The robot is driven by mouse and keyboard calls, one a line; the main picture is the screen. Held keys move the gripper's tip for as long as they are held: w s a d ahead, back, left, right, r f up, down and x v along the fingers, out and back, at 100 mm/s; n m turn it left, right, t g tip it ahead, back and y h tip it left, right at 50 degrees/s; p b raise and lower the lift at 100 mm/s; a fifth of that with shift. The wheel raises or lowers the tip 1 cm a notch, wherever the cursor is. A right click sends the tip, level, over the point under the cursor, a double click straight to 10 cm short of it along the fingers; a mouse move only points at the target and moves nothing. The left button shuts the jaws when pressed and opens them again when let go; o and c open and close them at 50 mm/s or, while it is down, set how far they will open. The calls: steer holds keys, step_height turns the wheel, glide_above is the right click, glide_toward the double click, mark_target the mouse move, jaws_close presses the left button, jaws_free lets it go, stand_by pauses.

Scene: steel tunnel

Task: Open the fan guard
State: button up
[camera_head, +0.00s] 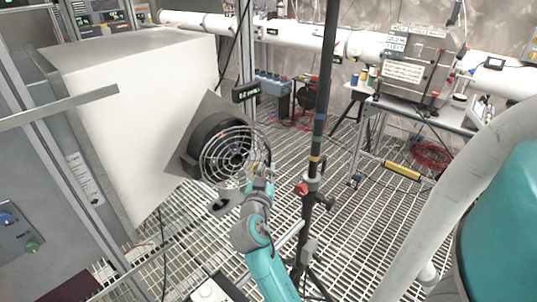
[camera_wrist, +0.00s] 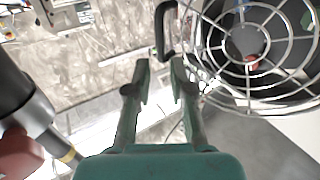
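The fan guard (camera_head: 231,157) is a round wire grille on the front of a black fan housing (camera_head: 188,163), fixed to the side of a large white box. In the wrist view the guard (camera_wrist: 289,52) fills the upper right, with a dark handle (camera_wrist: 161,32) at its left edge. My gripper (camera_head: 262,172) is at the right edge of the guard in the head view. In the wrist view my gripper (camera_wrist: 160,72) has its two fingers apart with nothing between them, and the handle lies just beyond the fingertips. I cannot tell whether they touch.
A dark vertical pole (camera_head: 320,110) on a tripod stands close to the right of my gripper; a dark cylinder (camera_wrist: 18,88) shows at left in the wrist view. The white box (camera_head: 135,110) is at left. A table (camera_head: 425,112) with equipment stands at back right. The floor is metal grating.

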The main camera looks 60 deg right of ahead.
mark_target(269, 157)
steer(key=x, duration=0.7)
steer(key=shift+w+d, duration=0.1)
steer(key=shift+d, duration=0.25)
jaws_close()
